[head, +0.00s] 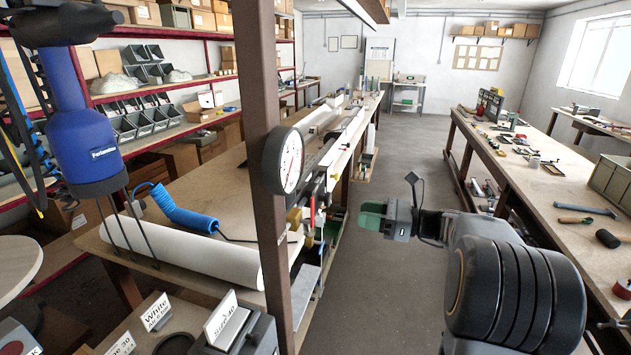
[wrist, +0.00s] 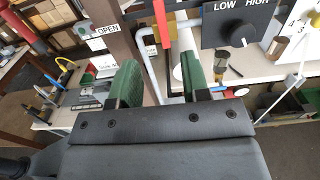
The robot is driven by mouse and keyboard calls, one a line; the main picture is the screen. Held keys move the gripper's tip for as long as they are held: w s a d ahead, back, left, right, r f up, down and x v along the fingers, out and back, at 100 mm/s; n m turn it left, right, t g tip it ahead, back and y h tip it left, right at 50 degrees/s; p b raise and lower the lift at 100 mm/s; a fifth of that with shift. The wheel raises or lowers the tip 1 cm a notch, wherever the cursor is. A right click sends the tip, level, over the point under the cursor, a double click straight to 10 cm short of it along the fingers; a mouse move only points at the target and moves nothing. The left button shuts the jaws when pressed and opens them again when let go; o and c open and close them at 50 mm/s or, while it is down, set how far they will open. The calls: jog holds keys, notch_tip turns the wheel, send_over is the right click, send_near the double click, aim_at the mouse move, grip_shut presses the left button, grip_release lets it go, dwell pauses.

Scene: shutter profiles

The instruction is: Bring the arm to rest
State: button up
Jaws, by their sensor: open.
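My gripper (head: 372,215) is in the middle of the head view, held out over the aisle beside the left workbench, with green finger pads pointing left. In the wrist view my gripper (wrist: 158,85) has its two green fingers apart, with nothing between them. My dark arm reaches in from the lower right of the head view. I cannot tell how far the fingertips are from the bench parts.
A brown post (head: 268,180) with a round gauge (head: 290,162) stands left of my gripper. The left bench carries a long white roll (head: 180,246). The right bench (head: 560,190) holds tools, including a mallet (head: 608,238). The aisle floor (head: 400,150) between the benches is clear.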

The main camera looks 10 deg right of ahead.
jog(key=s+a+f+n+g+h, duration=0.1)
jog(key=s+f+n+g+h, duration=0.25)
jog(key=f, duration=0.25)
jog(key=s+a+f+n+g+h, duration=0.1)
jog(key=s+f+n+g+h, duration=0.1)
jog(key=s+f+n+h, duration=0.3)
jog(key=s+a+n+t+h, duration=0.1)
jog(key=s+a+n+h, duration=0.4)
jog(key=s+n, duration=0.6)
jog(key=shift+a+r+n+h, duration=0.2)
jog(key=shift+r+n+h, duration=0.25)
jog(key=shift+n+h, duration=1.25)
